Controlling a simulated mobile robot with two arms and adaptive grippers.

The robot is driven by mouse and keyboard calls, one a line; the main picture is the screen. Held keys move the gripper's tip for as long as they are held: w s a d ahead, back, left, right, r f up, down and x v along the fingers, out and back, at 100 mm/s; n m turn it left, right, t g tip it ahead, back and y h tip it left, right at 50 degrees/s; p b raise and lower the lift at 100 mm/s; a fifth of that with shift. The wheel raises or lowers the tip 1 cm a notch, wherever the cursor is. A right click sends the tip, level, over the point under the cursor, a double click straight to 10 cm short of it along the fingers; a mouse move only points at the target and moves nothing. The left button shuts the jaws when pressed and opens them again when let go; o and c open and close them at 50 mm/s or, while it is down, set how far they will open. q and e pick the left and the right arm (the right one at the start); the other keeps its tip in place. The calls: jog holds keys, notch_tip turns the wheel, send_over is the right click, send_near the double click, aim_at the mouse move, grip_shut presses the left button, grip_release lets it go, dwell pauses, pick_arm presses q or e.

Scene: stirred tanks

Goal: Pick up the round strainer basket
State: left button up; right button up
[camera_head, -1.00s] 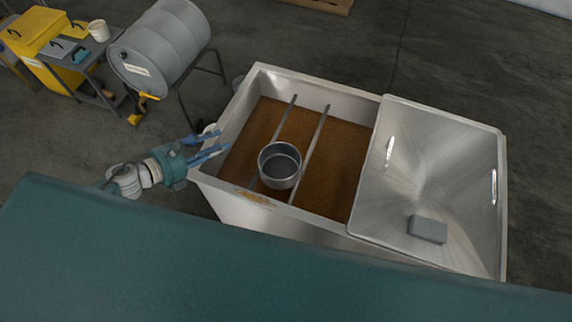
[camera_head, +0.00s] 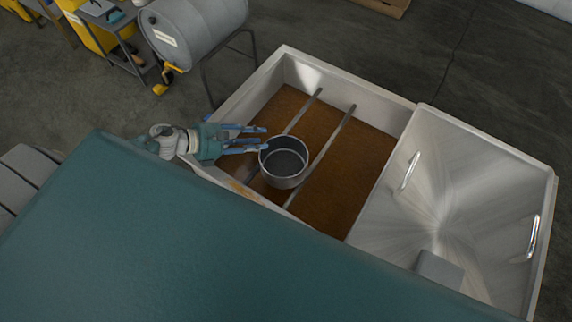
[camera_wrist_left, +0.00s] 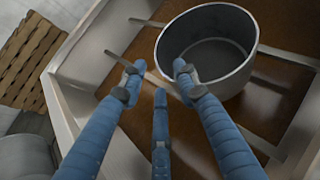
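The round strainer basket (camera_head: 284,162) is a grey metal pot shape resting on two bars across the open tank (camera_head: 330,170). The tank holds brown liquid or material. My left gripper (camera_head: 262,138) is open, with its blue fingers reaching over the tank's left wall to the basket's left side. In the left wrist view, the basket (camera_wrist_left: 207,50) is just ahead, and the open fingers (camera_wrist_left: 157,80) point at its near rim. One finger overlaps the rim; I cannot tell whether it touches. My right gripper is not in view.
A metal lid (camera_head: 450,200) with two handles covers the tank's right part, with a grey block (camera_head: 440,268) on it. A grey drum (camera_head: 190,30) lies on a stand behind left. A wooden pallet (camera_wrist_left: 38,58) shows in the wrist view.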

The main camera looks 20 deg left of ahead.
pick_arm(q)
jog(key=b, duration=0.1)
send_over(276, 151)
jog(key=f, duration=0.3)
jog(key=shift+w+a+f, duration=0.15)
jog(key=shift+w+f, duration=0.05)
jog(key=shift+w, duration=0.15)
grip_shut()
